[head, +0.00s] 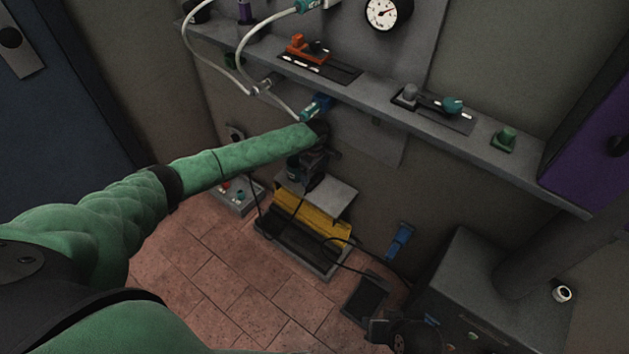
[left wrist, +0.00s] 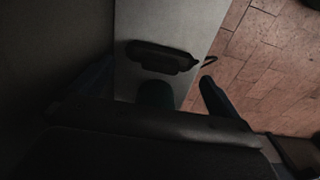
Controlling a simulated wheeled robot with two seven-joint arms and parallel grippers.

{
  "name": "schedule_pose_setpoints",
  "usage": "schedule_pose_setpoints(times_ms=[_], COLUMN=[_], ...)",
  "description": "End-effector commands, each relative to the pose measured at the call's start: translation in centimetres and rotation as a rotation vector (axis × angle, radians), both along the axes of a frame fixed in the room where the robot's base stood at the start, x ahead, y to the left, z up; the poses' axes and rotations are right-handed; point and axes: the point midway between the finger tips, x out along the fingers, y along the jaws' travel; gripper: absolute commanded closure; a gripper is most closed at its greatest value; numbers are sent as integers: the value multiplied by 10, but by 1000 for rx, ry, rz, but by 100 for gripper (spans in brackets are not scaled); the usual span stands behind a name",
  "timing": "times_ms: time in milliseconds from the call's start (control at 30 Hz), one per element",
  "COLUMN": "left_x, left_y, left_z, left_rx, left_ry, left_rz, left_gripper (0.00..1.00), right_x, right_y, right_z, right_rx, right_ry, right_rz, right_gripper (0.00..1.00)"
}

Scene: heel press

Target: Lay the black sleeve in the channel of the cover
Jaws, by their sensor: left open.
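My left gripper (head: 307,170) reaches down over a grey plate (head: 335,196) that sits above a yellow, bellows-like body low by the wall. In the left wrist view, my open left gripper (left wrist: 152,92) has its fingers either side of the plate (left wrist: 188,20). A black elongated piece (left wrist: 160,56) lies on the plate just beyond the fingertips. I cannot tell whether it is the black sleeve or a fixed part. No channel can be made out, and the cover cannot be told for certain. The gripper hides part of the plate in the head view.
The yellow body (head: 312,220) sits in a dark tray with a black cable around it. A grey box (head: 470,275) stands to the right. A wall shelf (head: 375,85) carries fittings and hoses above.

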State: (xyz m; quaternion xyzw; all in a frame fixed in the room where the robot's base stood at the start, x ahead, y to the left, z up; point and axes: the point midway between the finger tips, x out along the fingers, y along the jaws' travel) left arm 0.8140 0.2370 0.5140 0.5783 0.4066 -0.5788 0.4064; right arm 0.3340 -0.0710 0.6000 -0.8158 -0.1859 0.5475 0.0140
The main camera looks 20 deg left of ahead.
Motion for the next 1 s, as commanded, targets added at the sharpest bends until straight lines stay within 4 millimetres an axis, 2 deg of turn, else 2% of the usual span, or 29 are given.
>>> schedule_pose_setpoints(times_ms=[333, 667, 900, 1000], left_x=[0, 0, 0, 0], left_y=[0, 0, 0, 0], left_z=[-42, -49, -49, -48], left_rx=[0, 0, 0, 0], left_ry=[1, -1, -1, -1], left_rz=[-1, -2, -2, -2], left_gripper=[0, 0, 42, 46], right_x=[0, -1, -1, -1], right_y=[-1, -1, -1, -1], right_z=[1, 2, 1, 1], right_rx=[-2, -2, -3, -3], right_ry=[1, 1, 2, 2], right_rz=[0, 0, 0, 0], right_gripper=[64, 64, 64, 64])
